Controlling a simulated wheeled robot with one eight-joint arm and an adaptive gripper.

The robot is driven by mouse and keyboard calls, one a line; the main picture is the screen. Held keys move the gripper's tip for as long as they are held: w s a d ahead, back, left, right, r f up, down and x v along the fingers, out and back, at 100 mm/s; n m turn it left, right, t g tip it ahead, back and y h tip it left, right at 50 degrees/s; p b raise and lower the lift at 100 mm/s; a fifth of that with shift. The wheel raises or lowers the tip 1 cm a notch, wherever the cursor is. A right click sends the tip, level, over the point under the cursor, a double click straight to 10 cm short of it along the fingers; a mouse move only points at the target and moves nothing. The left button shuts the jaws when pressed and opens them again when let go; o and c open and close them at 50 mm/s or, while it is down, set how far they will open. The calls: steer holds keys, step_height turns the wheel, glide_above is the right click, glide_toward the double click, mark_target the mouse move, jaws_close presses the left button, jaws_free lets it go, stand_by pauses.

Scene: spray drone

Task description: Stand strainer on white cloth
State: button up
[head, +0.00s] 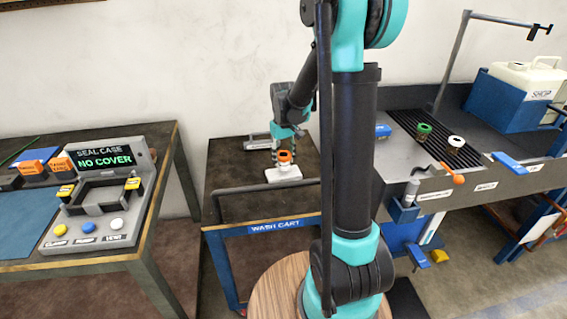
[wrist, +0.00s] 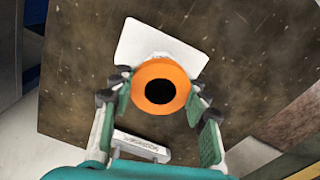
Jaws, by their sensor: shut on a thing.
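The strainer (head: 285,157) has an orange ring top and stands upright at the white cloth on the wash cart. In the wrist view its orange ring (wrist: 182,80) with a dark round opening faces the camera. The white cloth (head: 284,175) lies flat on the cart top, and it also shows in the wrist view (wrist: 145,42) beyond the strainer. My gripper (head: 284,150) points down from above and is shut on the strainer, one green-padded finger on each side. The strainer's lower end is hidden in the wrist view, so I cannot tell for sure whether it touches the cloth.
The wash cart (head: 225,205) has a rail along its front and a grey labelled block (head: 257,141) behind the cloth. A seal case station (head: 100,200) stands on the left table. A sink bench at right holds a green-topped part (head: 423,131) and a white-topped part (head: 456,143).

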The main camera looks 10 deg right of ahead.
mark_target(284, 154)
steer(key=shift+f, duration=1)
steer(key=o, duration=1.1)
steer(key=shift+f, duration=0.1)
step_height(284, 154, up, 12)
steer(key=shift+r, duration=0.15)
